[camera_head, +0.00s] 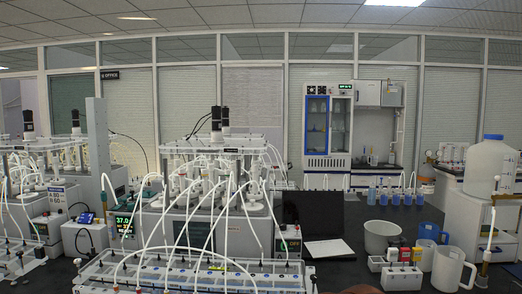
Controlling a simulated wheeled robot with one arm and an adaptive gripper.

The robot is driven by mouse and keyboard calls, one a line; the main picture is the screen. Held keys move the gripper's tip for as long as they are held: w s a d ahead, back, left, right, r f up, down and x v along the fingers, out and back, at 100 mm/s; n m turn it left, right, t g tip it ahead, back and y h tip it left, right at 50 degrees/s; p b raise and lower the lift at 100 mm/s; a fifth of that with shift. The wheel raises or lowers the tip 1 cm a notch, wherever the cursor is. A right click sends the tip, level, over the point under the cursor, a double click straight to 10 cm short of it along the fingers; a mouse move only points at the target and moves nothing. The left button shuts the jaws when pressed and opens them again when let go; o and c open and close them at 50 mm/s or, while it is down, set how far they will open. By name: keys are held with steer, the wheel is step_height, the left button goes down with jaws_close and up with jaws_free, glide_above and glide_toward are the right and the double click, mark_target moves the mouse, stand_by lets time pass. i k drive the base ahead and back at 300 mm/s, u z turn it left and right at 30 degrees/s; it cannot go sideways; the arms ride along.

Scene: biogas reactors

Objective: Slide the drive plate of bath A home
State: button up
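A reactor bath (190,228) stands in the middle, with white tubes running down from its bottles. A pale plate (222,146) sits above its bottles, with black motors (221,118) standing up from it. A second bath (85,190) of the same kind is at the left, with its own plate (50,143) and a black motor (28,122). I cannot read which bath is A, nor tell whether either plate is fully home. My gripper is not in view.
A long tube rack (190,277) fills the front. At right are a black laptop (310,215), a white bucket (381,236), jugs (447,268) and a large carboy (489,166). Dark bench surface shows near the laptop.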

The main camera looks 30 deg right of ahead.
mark_target(217, 142)
steer(key=z, duration=0.2)
steer(key=i, duration=1.3)
steer(key=u, duration=0.8)
